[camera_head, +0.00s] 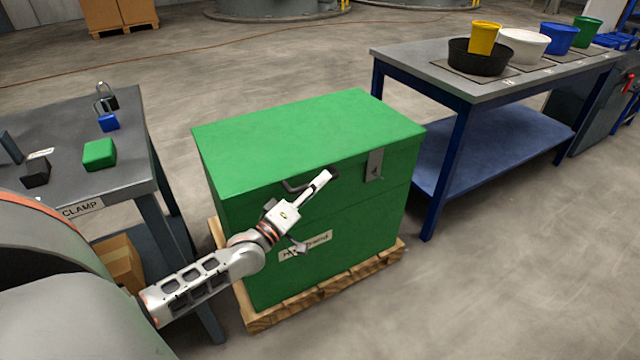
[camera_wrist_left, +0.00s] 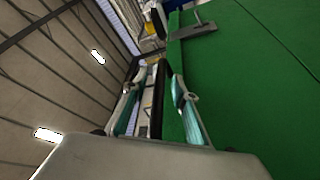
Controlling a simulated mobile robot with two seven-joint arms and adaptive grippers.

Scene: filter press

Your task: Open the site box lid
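The green site box (camera_head: 330,225) stands in the middle of the head view with its flat lid (camera_head: 300,135) down. A dark handle (camera_head: 294,187) is on the lid's front edge, partly hidden by my gripper. A metal hasp (camera_head: 374,165) hangs at the front right; it also shows in the wrist view (camera_wrist_left: 192,33). My left gripper (camera_head: 320,183) is at the handle. In the left wrist view its fingers (camera_wrist_left: 158,88) are apart, with the dark handle bar between them; I see gaps beside the bar. My right gripper is not in view.
The box rests on a wooden pallet (camera_head: 325,290). A grey table (camera_head: 125,165) with padlocks and small blocks stands close on the left. A blue-legged bench (camera_head: 440,80) with several buckets stands on the right. Floor in front right is clear.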

